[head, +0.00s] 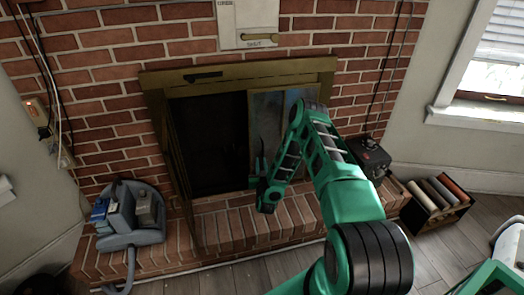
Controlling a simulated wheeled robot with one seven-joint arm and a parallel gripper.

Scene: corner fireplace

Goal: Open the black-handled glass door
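The fireplace has a brass-coloured frame (160,80). Its left door (180,175) stands swung outward and shows nearly edge-on. Behind it the left part of the opening is dark and uncovered. A glass panel (268,115) with a brass edge covers the right part, partly hidden by my arm. A black handle-like bar (203,76) sits on the top of the frame. I cannot make out a black handle on either door. My gripper (259,162) is in front of the right panel near its lower left edge. Its fingers are small and dark, so their opening and any contact are unclear.
A brick hearth (225,228) juts out below the opening. A grey caddy (132,218) stands on its left. A black box (370,158) is at the right, with a crate of rolls (437,200) beyond. Wood floor (270,272) lies in front.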

